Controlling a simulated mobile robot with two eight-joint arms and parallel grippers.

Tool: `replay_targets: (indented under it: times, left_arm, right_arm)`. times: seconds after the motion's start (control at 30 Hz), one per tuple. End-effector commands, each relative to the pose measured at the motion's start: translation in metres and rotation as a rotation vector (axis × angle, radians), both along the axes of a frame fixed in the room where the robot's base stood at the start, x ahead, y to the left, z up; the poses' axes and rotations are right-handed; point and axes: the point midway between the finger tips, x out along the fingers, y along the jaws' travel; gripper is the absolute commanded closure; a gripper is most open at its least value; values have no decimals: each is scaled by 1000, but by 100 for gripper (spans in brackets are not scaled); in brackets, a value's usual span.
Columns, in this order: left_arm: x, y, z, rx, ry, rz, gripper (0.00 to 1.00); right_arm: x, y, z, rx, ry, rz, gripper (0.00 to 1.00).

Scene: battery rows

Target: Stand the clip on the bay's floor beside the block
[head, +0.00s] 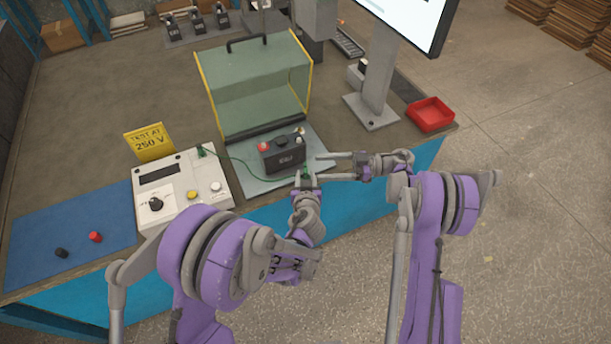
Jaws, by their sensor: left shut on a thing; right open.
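The black block (281,153) with a red and a pale terminal on top sits on the grey floor (252,184) of the bay (262,88). The green clip (306,171) is at the end of a green lead, just right of and in front of the block. My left gripper (305,178) is shut on the clip; whether the clip touches the floor is hard to tell. My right gripper (320,167) is open, its fingers pointing left close beside the clip, with nothing visible between them.
The white tester (180,188) with knob and buttons stands left, the green lead running from it. A yellow sign (149,142) is behind it. A blue mat (70,245) holds a red and a black cap. A red tray (431,114) and monitor stand (371,110) are right.

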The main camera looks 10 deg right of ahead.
Motion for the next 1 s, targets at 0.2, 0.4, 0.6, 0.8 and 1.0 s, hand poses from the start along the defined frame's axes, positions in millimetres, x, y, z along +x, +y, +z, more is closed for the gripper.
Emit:
replay_targets:
  times: [0.2,0.4,0.6,0.8,1.0]
  left_arm:
    - [0,0,0,0,0,0,100]
    - [0,0,0,0,0,0,100]
    - [0,0,0,0,0,0,100]
    - [0,0,0,0,0,0,100]
    - [0,0,0,0,0,0,100]
  right_arm:
    - [-2,-26,1,1,-1,0,26]
    - [12,-23,28,30,-55,-79,26]
    - [53,-12,113,111,-203,-359,26]
    - [83,-27,214,166,-311,-786,26]
    - [72,-67,264,111,-255,-1219,26]
